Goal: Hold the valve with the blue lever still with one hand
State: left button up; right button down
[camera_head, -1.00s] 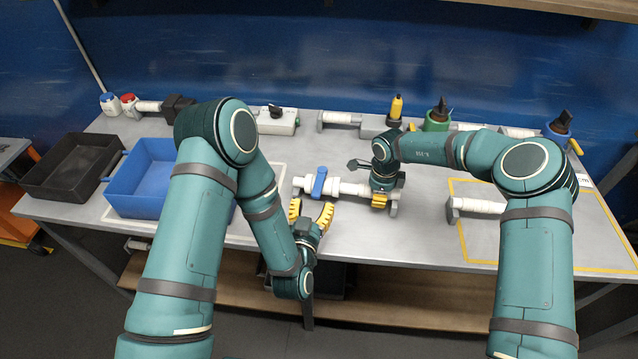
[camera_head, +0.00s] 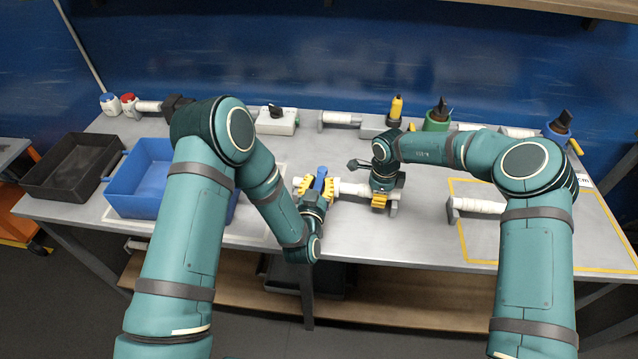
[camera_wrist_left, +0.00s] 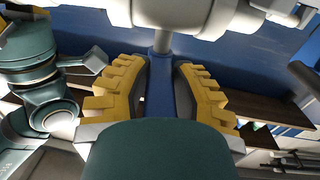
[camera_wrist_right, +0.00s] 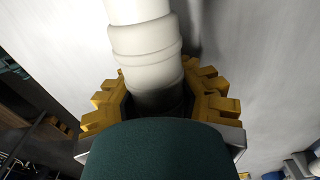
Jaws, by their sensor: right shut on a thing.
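The valve with the blue lever (camera_head: 320,178) stands above the middle of the table, its white body (camera_wrist_left: 200,15) joined to a white pipe (camera_head: 350,189) running right. My left gripper (camera_head: 317,188) has its yellow fingers on either side of the blue lever. In the left wrist view, the lever (camera_wrist_left: 161,85) stands between the open fingers, with some space beside it. My right gripper (camera_head: 380,201) is shut at the pipe's right end. In the right wrist view, the white pipe (camera_wrist_right: 145,50) runs between its yellow fingers; the lower part of the grip is hidden by my gripper body.
A blue bin (camera_head: 150,167) and a black bin (camera_head: 68,165) stand at the left. Several fittings line the table's back, including a black-topped green one (camera_head: 437,118). The front middle table is clear.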

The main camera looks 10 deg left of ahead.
pick_arm(q)
grip_shut()
jog(key=shift+a+h, duration=0.1)
jog(key=shift+h, duration=0.2)
jog(key=shift+w+a+f+m+g+h, duration=0.1)
jog(key=shift+w+a+m+g+h, duration=0.3)
jog(key=shift+m+g+h, duration=0.95)
jog(key=shift+w+a+r+m+g+h, duration=0.15)
jog(key=shift+a+m+g+h, duration=0.45)
jog(key=shift+m+h, duration=1.45)
jog(key=shift+w+a+f+m+g+h, duration=0.2)
jog(key=shift+a+m+g+h, duration=0.55)
jog(key=shift+h, duration=1.55)
jog(key=shift+d+m+g, duration=0.25)
jog(key=shift+m+g, duration=0.1)
jog(key=shift+g, duration=0.15)
jog(key=o, duration=0.8)
grip_release()
jog(key=shift+a, duration=0.1)
